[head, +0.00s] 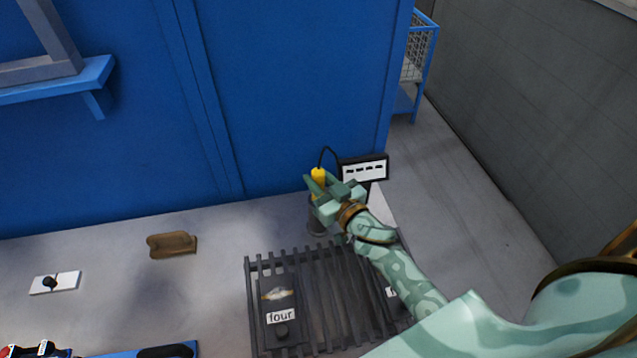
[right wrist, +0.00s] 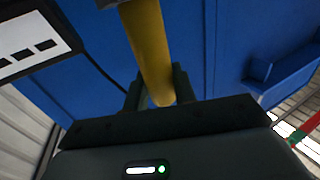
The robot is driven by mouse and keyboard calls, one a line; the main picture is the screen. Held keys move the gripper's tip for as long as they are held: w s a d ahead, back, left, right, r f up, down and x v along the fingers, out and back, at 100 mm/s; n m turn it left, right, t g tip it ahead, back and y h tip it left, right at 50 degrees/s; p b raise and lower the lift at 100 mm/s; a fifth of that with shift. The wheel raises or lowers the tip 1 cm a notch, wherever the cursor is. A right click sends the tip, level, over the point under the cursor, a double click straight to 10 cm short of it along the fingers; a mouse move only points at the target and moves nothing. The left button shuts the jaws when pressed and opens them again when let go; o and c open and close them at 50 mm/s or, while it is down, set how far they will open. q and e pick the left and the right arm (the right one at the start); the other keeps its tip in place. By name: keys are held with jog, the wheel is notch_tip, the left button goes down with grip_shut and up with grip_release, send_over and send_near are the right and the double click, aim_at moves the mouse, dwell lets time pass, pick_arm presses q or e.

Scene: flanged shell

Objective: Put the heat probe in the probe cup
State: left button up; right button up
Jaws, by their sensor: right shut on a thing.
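The heat probe (head: 318,175) has a yellow handle, and a thin black cable arches from its top. My right gripper (head: 318,190) is shut on it. In the right wrist view the yellow handle of the probe (right wrist: 150,45) runs between the two dark fingers of the gripper (right wrist: 159,88). A dark round cup (head: 316,229), seemingly the probe cup, stands just below the gripper and is partly covered by it. The probe's lower end is hidden, so I cannot tell whether it is inside the cup. My left gripper is not in view.
A display box with dashes (head: 364,169) stands behind the gripper, by the blue wall (head: 290,90). A brown block (head: 172,245) and a white switch plate (head: 55,282) sit left.

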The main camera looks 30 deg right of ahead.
jog(key=o, duration=1)
jog(key=shift+s+r, duration=0.1)
jog(key=shift+s, duration=0.15)
jog(key=s, duration=0.3)
jog(key=s+d, duration=0.1)
jog(key=s, duration=0.7)
jog(key=shift+s+d, duration=0.25)
jog(key=shift+d, duration=0.15)
